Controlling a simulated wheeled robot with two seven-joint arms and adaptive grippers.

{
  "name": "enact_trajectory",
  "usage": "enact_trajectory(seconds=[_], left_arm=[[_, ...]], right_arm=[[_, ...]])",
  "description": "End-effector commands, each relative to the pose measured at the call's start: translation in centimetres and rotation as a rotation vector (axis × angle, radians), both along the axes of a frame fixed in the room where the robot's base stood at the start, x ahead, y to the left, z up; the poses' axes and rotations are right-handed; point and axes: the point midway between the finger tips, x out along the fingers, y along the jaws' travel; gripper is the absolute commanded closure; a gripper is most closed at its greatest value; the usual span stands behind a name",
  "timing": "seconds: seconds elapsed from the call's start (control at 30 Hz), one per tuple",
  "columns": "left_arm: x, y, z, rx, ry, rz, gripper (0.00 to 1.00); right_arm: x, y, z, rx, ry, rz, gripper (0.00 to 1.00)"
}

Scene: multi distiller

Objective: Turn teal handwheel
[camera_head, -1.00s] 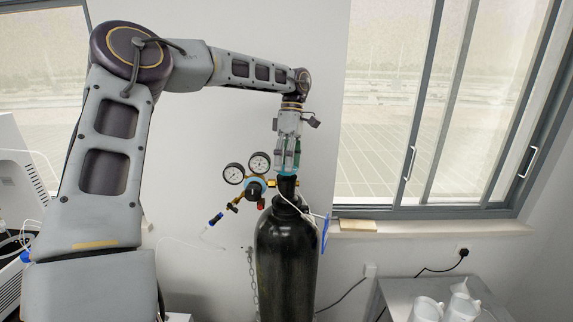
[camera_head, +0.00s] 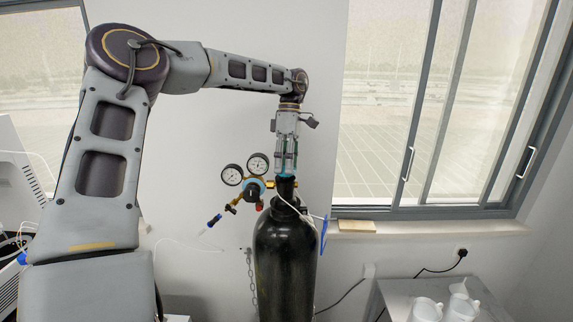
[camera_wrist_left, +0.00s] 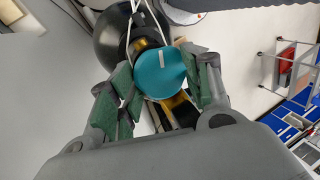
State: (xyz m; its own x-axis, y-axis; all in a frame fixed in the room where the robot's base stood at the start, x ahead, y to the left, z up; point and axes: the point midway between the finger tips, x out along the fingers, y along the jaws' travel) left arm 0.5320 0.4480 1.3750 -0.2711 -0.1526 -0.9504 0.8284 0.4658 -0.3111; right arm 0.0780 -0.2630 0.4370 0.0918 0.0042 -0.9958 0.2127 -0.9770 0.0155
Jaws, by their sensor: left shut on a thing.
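The teal handwheel (camera_wrist_left: 160,73) sits on top of the black gas cylinder (camera_head: 285,255), with a short pale mark on its face in the left wrist view. My left gripper (camera_head: 286,168) points straight down over the cylinder top. In the left wrist view its green-padded fingers (camera_wrist_left: 160,85) stand on both sides of the handwheel and are shut on it. In the head view the fingers hide most of the handwheel. My right gripper does not show.
A regulator with two round gauges (camera_head: 245,169) sticks out left of the cylinder neck. A blue tag (camera_head: 324,234) hangs at its right. A chain (camera_head: 251,270) hangs beside the cylinder. A metal table (camera_head: 400,292) with white jugs (camera_head: 461,305) stands at right, under the window.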

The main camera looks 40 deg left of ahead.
Motion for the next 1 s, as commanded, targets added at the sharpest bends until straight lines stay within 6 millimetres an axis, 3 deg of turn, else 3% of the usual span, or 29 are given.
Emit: enact_trajectory(seconds=[0.63,1.0], left_arm=[[-0.27,0.12,-0.36,-0.003,0.008,0.309,0.75],[-0.32,0.13,-0.42,-0.002,0.010,0.351,0.75]], right_arm=[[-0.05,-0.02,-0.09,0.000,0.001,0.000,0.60],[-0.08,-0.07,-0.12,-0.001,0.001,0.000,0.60]])
